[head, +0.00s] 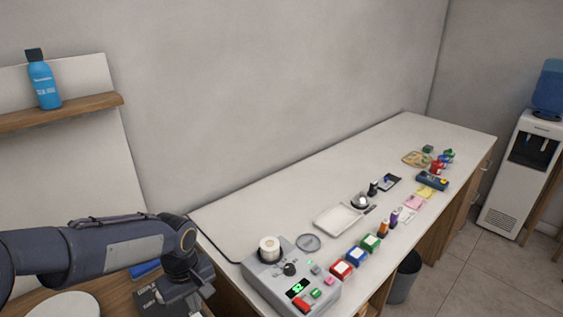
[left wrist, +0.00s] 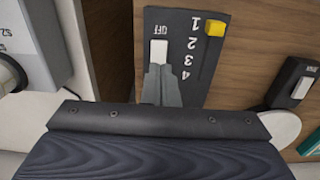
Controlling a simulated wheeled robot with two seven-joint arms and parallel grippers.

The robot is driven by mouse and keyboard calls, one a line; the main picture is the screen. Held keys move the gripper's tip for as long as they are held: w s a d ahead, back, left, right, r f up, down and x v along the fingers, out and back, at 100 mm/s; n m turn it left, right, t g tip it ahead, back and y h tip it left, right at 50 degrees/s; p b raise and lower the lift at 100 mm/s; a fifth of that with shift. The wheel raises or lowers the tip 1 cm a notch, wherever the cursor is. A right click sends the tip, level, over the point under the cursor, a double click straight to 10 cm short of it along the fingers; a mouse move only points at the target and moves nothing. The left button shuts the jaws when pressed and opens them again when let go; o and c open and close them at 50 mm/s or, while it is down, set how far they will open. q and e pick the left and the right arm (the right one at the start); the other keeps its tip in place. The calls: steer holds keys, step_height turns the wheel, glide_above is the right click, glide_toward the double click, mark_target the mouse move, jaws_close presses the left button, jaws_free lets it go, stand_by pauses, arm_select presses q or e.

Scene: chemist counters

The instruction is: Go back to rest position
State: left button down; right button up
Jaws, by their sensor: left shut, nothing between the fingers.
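My left arm comes in from the left in the head view, bent down at the wrist beside the near end of the white counter (head: 330,180). In the left wrist view my left gripper (left wrist: 160,75) is shut and empty. Its tips are at a dark panel (left wrist: 190,70) marked OFF and 1 to 4, close to a white switch (left wrist: 158,50); I cannot tell whether they touch it. A yellow knob (left wrist: 215,28) sits by the 1. My right gripper is not in view.
A grey device (head: 290,280) with a green display stands at the counter's near end. Several small boxes, a white tray (head: 338,219) and bottles lie along the counter. A blue bottle (head: 44,83) stands on a wooden shelf (head: 60,112). A water cooler (head: 515,175) stands at right.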

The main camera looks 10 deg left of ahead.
arm_select(q)
steer(key=s+d+r+m+t+h, duration=0.1)
steer(key=s+d+r+m+t, duration=0.1)
steer(key=s, duration=0.6)
steer(key=s+d+r+m+t+h, duration=0.2)
steer(key=s+r+m, duration=0.3)
steer(key=s, duration=0.3)
steer(key=shift+s+r+m+t+h, duration=0.3)
steer(key=shift+m+t, duration=0.1)
steer(key=shift+t, duration=0.3)
